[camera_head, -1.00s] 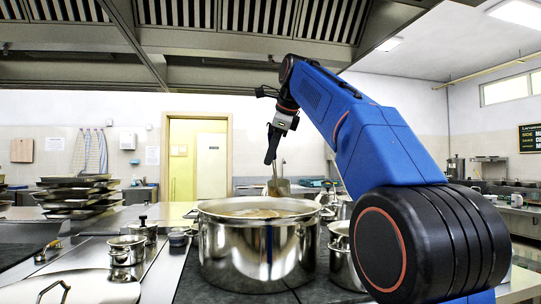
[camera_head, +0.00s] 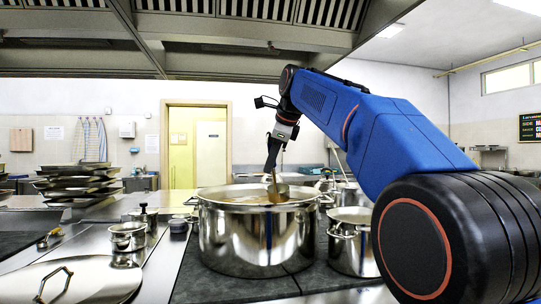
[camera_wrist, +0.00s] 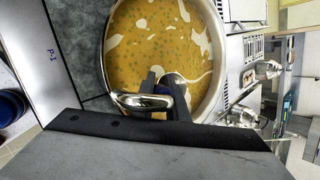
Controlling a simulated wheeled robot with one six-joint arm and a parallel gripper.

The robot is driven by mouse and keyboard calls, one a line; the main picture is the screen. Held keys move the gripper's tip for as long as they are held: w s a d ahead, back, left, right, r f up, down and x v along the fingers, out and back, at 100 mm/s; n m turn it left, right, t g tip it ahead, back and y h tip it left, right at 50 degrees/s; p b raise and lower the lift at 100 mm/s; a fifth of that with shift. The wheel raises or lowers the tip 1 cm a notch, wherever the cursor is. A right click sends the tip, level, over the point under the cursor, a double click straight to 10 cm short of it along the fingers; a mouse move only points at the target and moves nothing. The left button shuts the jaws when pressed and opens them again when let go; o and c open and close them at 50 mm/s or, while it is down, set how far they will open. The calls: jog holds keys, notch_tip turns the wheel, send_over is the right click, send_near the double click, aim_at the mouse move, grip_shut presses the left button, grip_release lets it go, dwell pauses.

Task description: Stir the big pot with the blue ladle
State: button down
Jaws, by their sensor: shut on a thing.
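The big pot (camera_head: 255,242) is a shiny steel stockpot with side handles, standing on the dark stove top. It is filled with yellow-brown soup (camera_wrist: 150,45) with green and pale bits. My gripper (camera_head: 272,166) is above the far part of the pot, pointing down, shut on the ladle. The ladle's thin shaft (camera_head: 274,179) runs down from the fingers to its bowl (camera_head: 279,194) at the soup, inside the rim. In the wrist view a bit of blue handle (camera_wrist: 161,90) shows between the fingers (camera_wrist: 166,98). How deep the bowl sits cannot be told.
A smaller pot (camera_head: 352,248) stands close on the right. A small pot (camera_head: 128,237) and a large lid (camera_head: 72,282) lie on the left counter. Stacked trays (camera_head: 78,185) are further back. The exhaust hood (camera_head: 230,45) hangs overhead.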

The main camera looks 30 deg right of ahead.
notch_tip(320, 180, down, 8)
dwell(0.9)
jog(key=shift+w, duration=0.1)
dwell(0.5)
